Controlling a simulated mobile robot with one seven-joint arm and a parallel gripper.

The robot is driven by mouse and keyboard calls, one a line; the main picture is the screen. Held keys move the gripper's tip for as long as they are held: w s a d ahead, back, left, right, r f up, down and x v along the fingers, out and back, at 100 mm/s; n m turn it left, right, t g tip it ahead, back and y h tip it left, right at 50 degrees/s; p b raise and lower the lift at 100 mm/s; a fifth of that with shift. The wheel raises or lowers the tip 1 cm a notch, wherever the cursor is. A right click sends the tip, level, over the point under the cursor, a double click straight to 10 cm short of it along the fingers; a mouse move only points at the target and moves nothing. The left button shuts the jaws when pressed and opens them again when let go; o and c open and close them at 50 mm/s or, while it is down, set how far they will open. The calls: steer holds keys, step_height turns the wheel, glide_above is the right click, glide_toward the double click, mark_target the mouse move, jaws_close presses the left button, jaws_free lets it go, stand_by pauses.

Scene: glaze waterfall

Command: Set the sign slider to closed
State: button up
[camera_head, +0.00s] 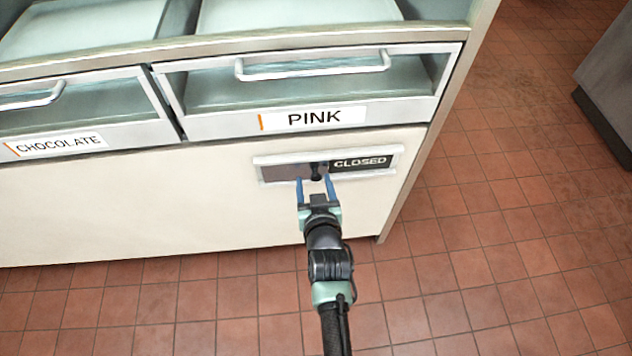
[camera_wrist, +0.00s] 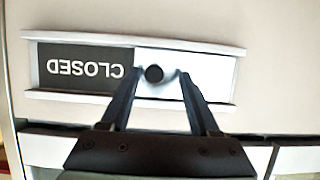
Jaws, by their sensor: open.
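The sign slider (camera_head: 284,173) sits in a pale frame on the cabinet front, below the drawer marked PINK. The word CLOSED (camera_head: 360,162) shows in white on black in the right part of the frame. In the wrist view, CLOSED (camera_wrist: 85,68) is upside down at left, and a plain white panel (camera_wrist: 210,72) fills the right part. A dark round knob (camera_wrist: 153,73) stands near the middle of the frame. My gripper (camera_head: 314,179) is open, with its blue fingers at either side of the knob. In the wrist view, the knob is nearer the left finger; contact cannot be told.
The PINK drawer (camera_head: 314,118) with its bar handle is above the sign, and the CHOCOLATE drawer (camera_head: 60,144) is to its left. The cabinet ends just right of the sign. Tiled floor (camera_head: 480,230) is open at right, with a grey unit (camera_head: 612,75) beyond.

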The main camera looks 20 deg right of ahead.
steer(key=shift+s+d, duration=0.1)
steer(key=shift+s+r, duration=0.15)
steer(key=shift+s, duration=0.05)
steer(key=p+v, duration=0.4)
steer(key=v, duration=0.8)
steer(key=shift+s+a, duration=0.2)
